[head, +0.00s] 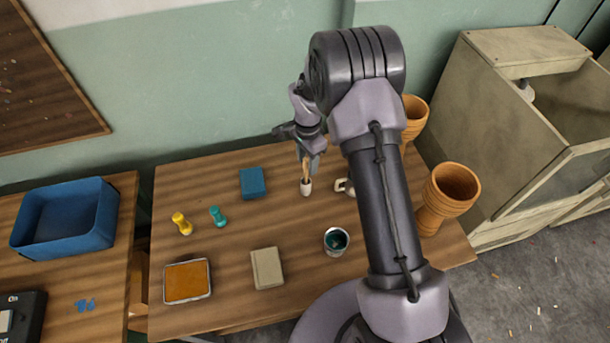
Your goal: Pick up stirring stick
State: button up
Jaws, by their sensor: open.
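A thin light-brown stick (306,170), which looks like the stirring stick, stands nearly upright in a small white cup (306,188) at the middle back of the wooden table. My gripper (309,159) is above the cup, with its fingers pointing down close around or in front of the stick's upper part. The fingers are small here and partly overlap the stick, so I cannot tell whether they touch it. The gripper is open.
Near the cup are a blue block (252,183), a white mug (344,187) partly behind my arm, and a can of dark teal liquid (336,241). Orange goblet drums (447,197) stand at right. A beige block (267,268) and orange tray (187,281) lie in front.

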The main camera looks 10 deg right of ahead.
aim_at(306, 174)
jog(key=f+b, duration=0.1)
jog(key=f, duration=0.1)
jog(key=f+b, duration=0.1)
jog(key=f, duration=0.3)
jog(key=shift+a+f+b, duration=0.25)
jog(key=shift+f+b, duration=0.1)
jog(key=shift+b, duration=0.05)
jog(key=shift+r, duration=0.15)
jog(key=shift+c, duration=0.5)
grip_shut()
